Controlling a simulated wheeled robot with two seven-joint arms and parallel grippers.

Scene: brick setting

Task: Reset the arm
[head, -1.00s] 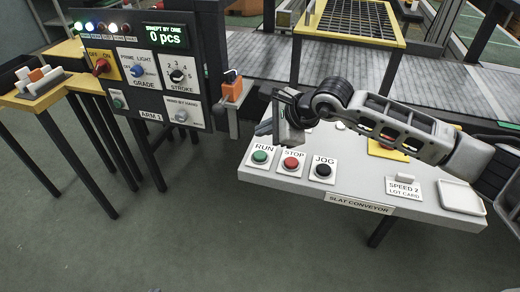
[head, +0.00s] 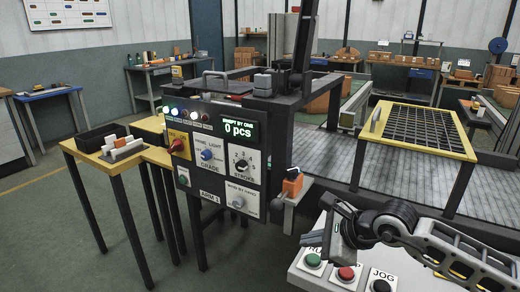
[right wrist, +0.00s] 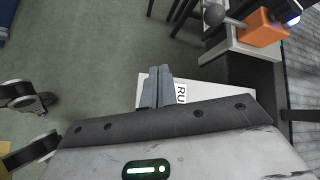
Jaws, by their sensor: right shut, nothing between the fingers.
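My right arm reaches in from the lower right in the head view. Its gripper (head: 322,240) hangs just above the left end of the white conveyor control box (head: 318,278), partly covering the RUN label. In the right wrist view its two grey fingers (right wrist: 159,72) are together with nothing between them, above the box's edge (right wrist: 240,95). Green, red and black buttons (head: 346,273) show below the gripper. My left gripper is not in view in the head picture.
A dark control panel (head: 222,205) reading 0 pcs stands left of the gripper, with an orange-topped part (head: 292,184) on its right side. A yellow-framed grid (head: 425,126) stands over the slat conveyor (head: 325,160). Small tables (head: 98,162) stand left; open green floor lies in front.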

